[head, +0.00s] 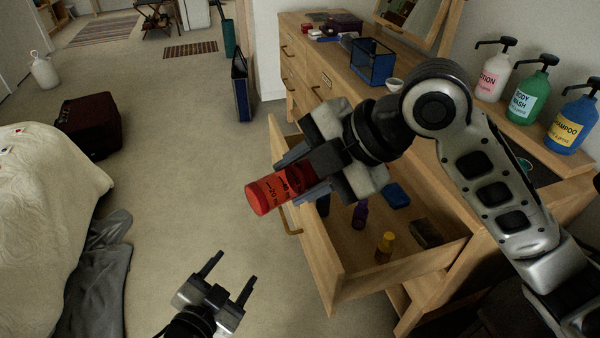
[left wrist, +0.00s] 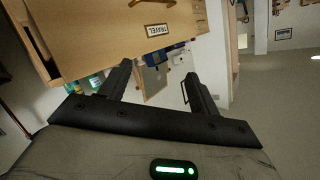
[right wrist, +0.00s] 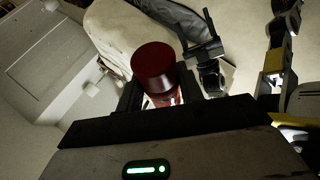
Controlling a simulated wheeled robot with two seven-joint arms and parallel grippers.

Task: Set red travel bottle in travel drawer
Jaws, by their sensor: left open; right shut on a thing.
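The red travel bottle (head: 265,193) lies tilted in my right gripper (head: 300,178), which is shut on it above the front left edge of the open drawer (head: 345,236). Its dark red cap (right wrist: 154,66) faces the camera in the right wrist view. The open drawer holds a yellow bottle (head: 385,247), a purple bottle (head: 360,214), a blue item (head: 396,195) and a dark box (head: 426,233). In the left wrist view a TRAVEL label (left wrist: 159,30) shows on a wooden front. My left gripper (head: 230,276) is open and empty, low over the floor left of the drawer.
The wooden dresser (head: 312,76) carries a blue mesh bin (head: 372,62) and large pump bottles, including a green one (head: 531,92). A bed (head: 45,200) with a grey cloth stands at left. A dark red suitcase (head: 90,124) lies on the floor. The carpet between is clear.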

